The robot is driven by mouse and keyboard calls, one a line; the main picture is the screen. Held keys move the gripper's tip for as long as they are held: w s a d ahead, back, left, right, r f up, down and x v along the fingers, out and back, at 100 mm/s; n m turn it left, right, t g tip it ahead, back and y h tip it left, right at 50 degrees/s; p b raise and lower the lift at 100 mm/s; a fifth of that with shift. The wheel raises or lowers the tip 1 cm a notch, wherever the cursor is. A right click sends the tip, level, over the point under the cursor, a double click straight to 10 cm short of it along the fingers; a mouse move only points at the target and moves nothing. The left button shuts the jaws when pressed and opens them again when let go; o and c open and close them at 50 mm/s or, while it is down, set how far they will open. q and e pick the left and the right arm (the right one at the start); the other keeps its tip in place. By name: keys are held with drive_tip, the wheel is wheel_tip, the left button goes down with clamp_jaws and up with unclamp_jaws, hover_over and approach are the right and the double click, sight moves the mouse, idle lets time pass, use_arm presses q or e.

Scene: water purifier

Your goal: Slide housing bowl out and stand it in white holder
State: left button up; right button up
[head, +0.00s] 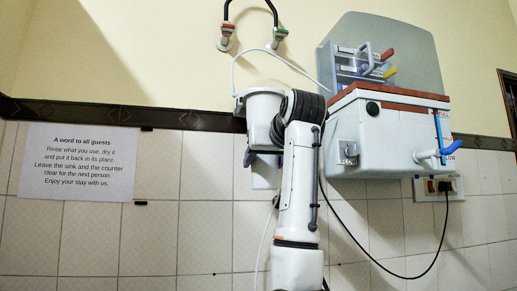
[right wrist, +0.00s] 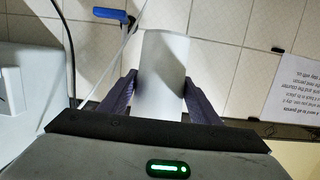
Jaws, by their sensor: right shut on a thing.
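In the right wrist view the bowl (right wrist: 163,75) is a plain white cylinder between the two dark purple fingers of my right gripper (right wrist: 160,92). The fingers are shut on its sides. I cannot make out the white holder with certainty. My left gripper is not in view.
The purifier box (head: 385,130) with a blue-handled tap (head: 437,153) is close on the right. A thin white tube (head: 285,62) loops above the bowl. A black cable (head: 385,270) hangs to the socket (head: 438,187). A notice (head: 78,160) is on the tiled wall at left.

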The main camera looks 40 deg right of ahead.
sight(269, 157)
drive_tip(key=shift+b+v, duration=0.8)
drive_tip(key=shift+v, duration=0.9)
drive_tip(key=shift+s+a+f+b, duration=0.1)
drive_tip(key=shift+s+a+b, duration=0.2)
drive_tip(key=shift+s, duration=0.2)
drive_tip(key=shift+s+a+f+b, duration=0.1)
drive_tip(key=shift+s+a+b, duration=0.15)
drive_tip(key=shift+s, duration=0.3)
drive_tip(key=shift+b+v, duration=0.35)
drive_tip(key=shift+v, duration=0.5)
drive_tip(key=shift+s+a+f, duration=0.15)
drive_tip(key=shift+s+a, duration=0.1)
drive_tip(key=shift+s, duration=0.15)
